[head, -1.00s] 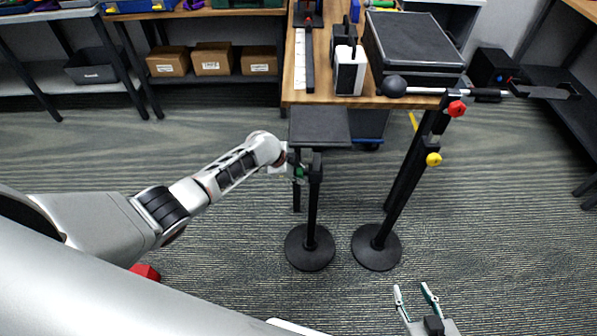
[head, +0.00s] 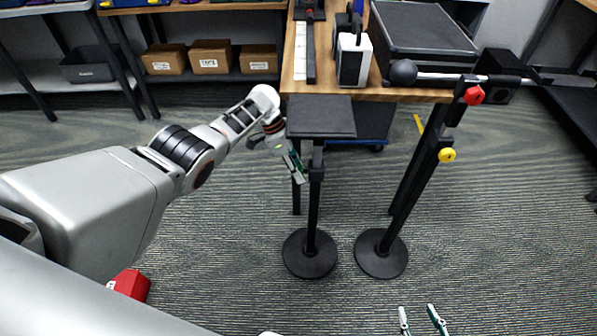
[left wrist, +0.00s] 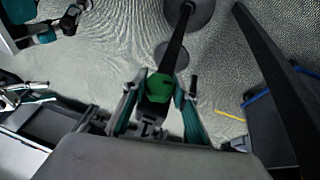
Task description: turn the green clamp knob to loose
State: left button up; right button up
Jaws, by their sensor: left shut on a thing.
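The green clamp knob (left wrist: 160,86) sits on the black post of a stand and shows between my left gripper's fingers in the left wrist view. My left gripper (left wrist: 158,98) is shut on the knob, one finger on each side. In the head view my left gripper (head: 294,166) is tilted beside the upper post of the stand, just below its flat black top (head: 321,118). There the knob is mostly hidden and hard to tell from the green on the fingers. My right gripper (head: 421,321) is open and empty at the bottom edge, with only its fingertips showing.
A second stand, to the right, carries a red knob (head: 474,95), a yellow knob (head: 447,155) and a bar with a black ball end (head: 403,72). A wooden table (head: 420,94) stands behind. A red object (head: 131,284) is at lower left.

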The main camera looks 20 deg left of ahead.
pick_arm(q)
jog(key=shift+s+d+f, duration=0.1)
jog(key=shift+f, duration=0.05)
pick_arm(e)
jog(key=shift+w+r, duration=0.1)
jog(key=shift+w, duration=0.05)
jog(key=shift+a, duration=0.1)
pick_arm(q)
jog(key=o, duration=1.1)
pick_arm(e)
jog(key=shift+s+f, duration=0.25)
jog(key=shift+s, duration=0.15)
jog(key=shift+s, duration=0.1)
pick_arm(q)
jog(key=shift+w+a+r, duration=0.2)
jog(key=shift+a+r, duration=0.05)
jog(key=shift+r, duration=0.45)
jog(key=v, duration=1)
jog(key=shift+a+r, duration=0.15)
jog(key=shift+r, duration=0.15)
pick_arm(e)
jog(key=shift+w, duration=0.2)
